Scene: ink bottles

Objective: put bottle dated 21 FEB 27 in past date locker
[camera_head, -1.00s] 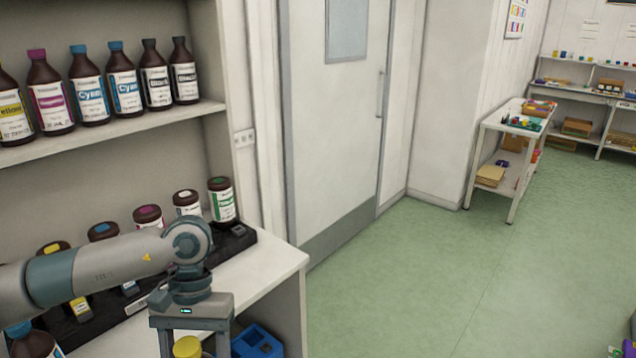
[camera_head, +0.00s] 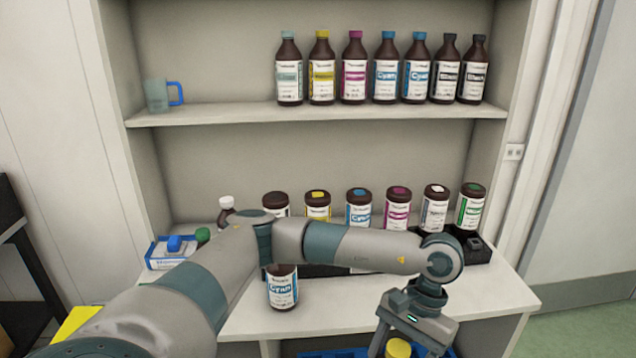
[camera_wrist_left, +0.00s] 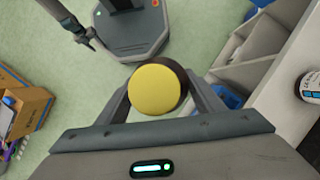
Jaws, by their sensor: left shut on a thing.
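My left gripper (camera_head: 400,345) is low at the front right of the shelf unit in the head view, pointing down. It is shut on a bottle with a yellow cap (camera_head: 398,348). In the left wrist view the yellow cap (camera_wrist_left: 157,90) and a dark brown rim show between the fingers of the gripper (camera_wrist_left: 160,95). The bottle's label and date are hidden. It is held above the green floor, in front of the counter edge. No past date locker can be made out.
A Cyan bottle (camera_head: 282,286) stands on the counter (camera_head: 480,290) behind my left arm. Several jars stand in a black rack (camera_head: 470,245). Cardboard boxes (camera_wrist_left: 25,110) are on the floor.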

